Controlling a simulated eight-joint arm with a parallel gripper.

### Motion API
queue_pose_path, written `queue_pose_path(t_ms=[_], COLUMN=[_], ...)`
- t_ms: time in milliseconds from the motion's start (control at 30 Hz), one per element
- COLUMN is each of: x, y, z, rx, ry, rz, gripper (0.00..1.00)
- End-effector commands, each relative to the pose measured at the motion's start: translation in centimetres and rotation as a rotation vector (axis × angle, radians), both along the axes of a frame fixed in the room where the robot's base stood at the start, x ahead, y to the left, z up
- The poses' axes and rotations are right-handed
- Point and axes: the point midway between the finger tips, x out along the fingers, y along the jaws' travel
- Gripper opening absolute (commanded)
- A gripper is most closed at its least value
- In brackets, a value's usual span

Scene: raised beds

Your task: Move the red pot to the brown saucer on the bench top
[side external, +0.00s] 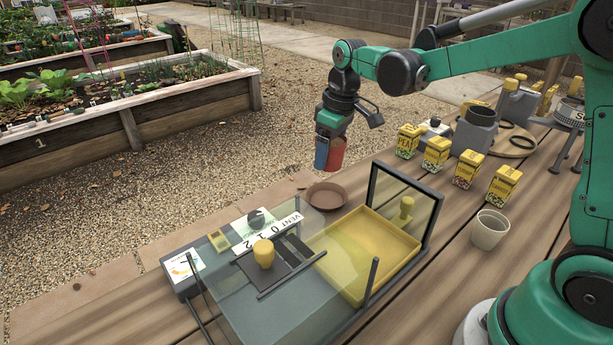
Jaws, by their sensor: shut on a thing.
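The red pot (337,154) is in my gripper (329,152), partly hidden behind a blue finger. My gripper points down and is shut on the pot. The brown saucer (326,195) lies on the bench top (435,293) near its far edge, behind the glass-covered box. The saucer looks empty. The pot appears raised above the saucer, nearly in line with it in the picture; the exact height and depth offset cannot be told from this one view.
A glass-covered box (285,297) with a yellow tray (375,251) and a raised framed pane (413,205) stands in front of the saucer. Several yellow seed packets (436,153) stand to the right. A pale pot (489,229) stands front right. Gravel lies beyond the bench.

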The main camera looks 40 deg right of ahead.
Motion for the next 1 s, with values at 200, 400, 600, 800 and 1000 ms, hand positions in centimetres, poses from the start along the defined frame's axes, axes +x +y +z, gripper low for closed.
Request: queue_pose_path(t_ms=[200,400,600,800,1000], x=[1.3,1.5,1.5,1.5,1.5], y=[-1.0,-1.2,-1.1,-1.1,-1.1], z=[-2.9,-4.0,-5.9,-7.9,-9.0], rx=[0.001,0.001,0.001,0.001,0.001], ry=[0.000,0.000,0.000,0.000,0.000], rz=[0.000,0.000,0.000,0.000,0.000], gripper=[0.15,0.15,0.15,0.15,0.15])
